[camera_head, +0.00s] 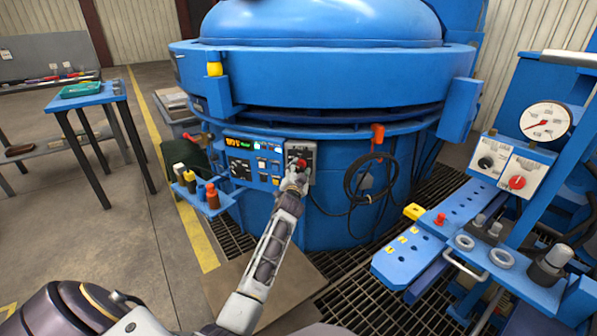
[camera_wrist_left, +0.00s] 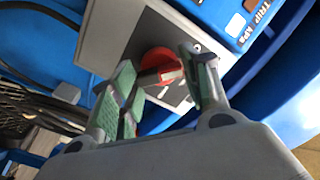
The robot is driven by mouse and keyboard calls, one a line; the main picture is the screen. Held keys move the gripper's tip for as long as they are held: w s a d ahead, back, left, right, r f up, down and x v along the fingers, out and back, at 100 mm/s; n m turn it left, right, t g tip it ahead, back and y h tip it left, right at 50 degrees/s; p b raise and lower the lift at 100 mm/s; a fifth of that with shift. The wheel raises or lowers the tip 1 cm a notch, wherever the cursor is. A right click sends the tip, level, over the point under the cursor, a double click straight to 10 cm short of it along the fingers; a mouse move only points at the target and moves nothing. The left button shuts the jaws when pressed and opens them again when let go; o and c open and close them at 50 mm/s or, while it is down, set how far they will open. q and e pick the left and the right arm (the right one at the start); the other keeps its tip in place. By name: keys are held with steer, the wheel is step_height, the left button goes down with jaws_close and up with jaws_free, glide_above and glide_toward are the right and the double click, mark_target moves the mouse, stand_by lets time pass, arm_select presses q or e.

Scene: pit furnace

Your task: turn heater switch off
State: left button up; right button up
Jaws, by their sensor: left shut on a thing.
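The heater switch is a red rotary knob (camera_wrist_left: 158,66) on a dark plate in a grey switch box (camera_head: 309,152), fixed at the right end of the blue control panel (camera_head: 259,166) on the furnace front. My left gripper (camera_head: 299,168) reaches up to this box. In the left wrist view my left gripper (camera_wrist_left: 160,78) has its green-padded fingers on both sides of the knob's red handle and is shut on it. The fingers and the view angle hide part of the knob, so its exact setting is hard to read. My right gripper is not in view.
The large blue furnace (camera_head: 330,75) fills the back. A black cable coil (camera_head: 371,180) hangs right of the switch box. A blue bench with a gauge (camera_head: 546,121) stands at the right. A small shelf with bottles (camera_head: 212,208) sits below left of the panel.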

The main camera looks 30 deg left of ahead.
arm_select(q)
steer(key=shift+f+n, duration=0.15)
steer(key=shift+n, duration=0.15)
steer(key=o, duration=1)
steer(key=shift+v, duration=6)
